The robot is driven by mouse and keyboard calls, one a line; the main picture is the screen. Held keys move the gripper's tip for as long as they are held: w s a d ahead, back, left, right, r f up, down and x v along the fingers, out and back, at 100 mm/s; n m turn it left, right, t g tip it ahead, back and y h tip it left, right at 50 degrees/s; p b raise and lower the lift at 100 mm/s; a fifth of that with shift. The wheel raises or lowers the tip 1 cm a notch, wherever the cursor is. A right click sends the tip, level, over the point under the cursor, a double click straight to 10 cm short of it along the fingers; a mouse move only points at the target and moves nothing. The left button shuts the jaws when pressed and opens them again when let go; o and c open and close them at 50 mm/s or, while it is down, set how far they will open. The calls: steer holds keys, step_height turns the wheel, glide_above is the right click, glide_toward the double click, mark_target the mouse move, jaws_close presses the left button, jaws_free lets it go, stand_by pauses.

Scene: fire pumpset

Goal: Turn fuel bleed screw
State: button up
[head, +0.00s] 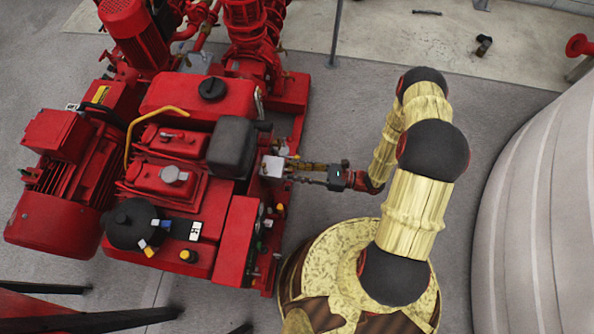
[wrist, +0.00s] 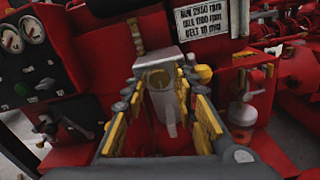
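I cannot tell for sure which part is the fuel bleed screw. A small brass-coloured upright piece (wrist: 135,36) stands just behind a pale grey metal block in the wrist view and may be it. The block (wrist: 158,62) has a rounded cylinder hanging below its front. My gripper (wrist: 160,86) has its two yellow-padded fingers apart, with the block at and between their tips. Contact is not clear. In the head view my gripper (head: 294,168) reaches left to the engine's right side, beside the pale block (head: 272,167).
The red pumpset (head: 180,180) fills the left. A gauge panel (wrist: 35,70) is left of my gripper. A yellow knob (wrist: 204,73) and a grey valve fitting (wrist: 243,95) are close on the right. A large pale tank (head: 545,200) stands right of my arm.

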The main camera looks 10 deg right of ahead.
steer(key=shift+c, duration=0.3)
jaws_close()
steer(key=shift+n, duration=0.4)
steer(key=n+b, duration=0.1)
steer(key=n, duration=1.8)
steer(key=shift+f, duration=0.1)
steer(key=shift+s, duration=0.1)
stand_by(0.5)
steer(key=shift+o, duration=0.3)
jaws_free()
